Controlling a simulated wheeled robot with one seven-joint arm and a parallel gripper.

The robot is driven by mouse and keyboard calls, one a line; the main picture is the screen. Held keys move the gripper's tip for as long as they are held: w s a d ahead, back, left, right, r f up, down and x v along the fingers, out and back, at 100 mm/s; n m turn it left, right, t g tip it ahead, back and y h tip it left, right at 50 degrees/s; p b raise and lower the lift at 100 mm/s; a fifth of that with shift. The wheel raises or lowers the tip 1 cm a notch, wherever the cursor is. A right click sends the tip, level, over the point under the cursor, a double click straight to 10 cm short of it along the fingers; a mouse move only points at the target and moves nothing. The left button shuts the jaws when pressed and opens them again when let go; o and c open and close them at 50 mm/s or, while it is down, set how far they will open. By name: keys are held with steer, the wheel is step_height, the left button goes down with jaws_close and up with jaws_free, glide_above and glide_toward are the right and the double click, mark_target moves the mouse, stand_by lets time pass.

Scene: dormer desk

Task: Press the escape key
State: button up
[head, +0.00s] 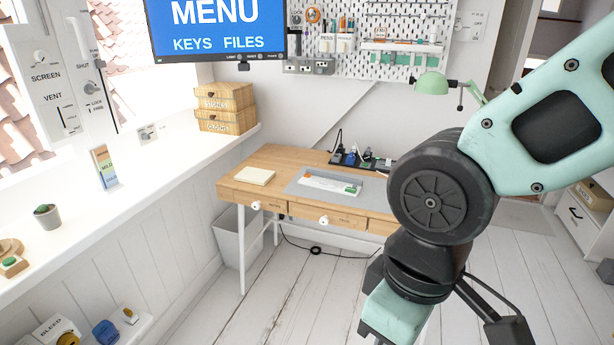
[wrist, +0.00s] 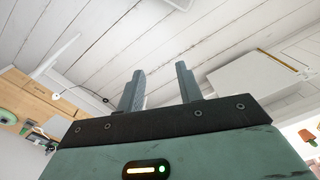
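No key is clearly readable as the escape key. A flat white object (head: 330,184) with an orange patch at its left and a green patch at its right lies on a grey mat (head: 298,188) on the wooden desk (head: 290,157). It may be a keyboard, but it is too small to tell. My gripper (wrist: 160,70) shows in the wrist view with its two fingers apart and nothing between them. It points toward the white plank floor, away from the desk. In the head view my arm fills the right side and hides the desk's right end.
A notepad (head: 255,176) lies on the desk's left part. A power strip (head: 352,160) with plugs sits at its back. A wall screen (head: 216,28) reads MENU, KEYS, FILES. A white bin (head: 238,240) stands beneath the desk. The floor (head: 300,300) before the desk is mostly clear.

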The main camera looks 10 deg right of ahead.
jaws_close()
stand_by(1.5)
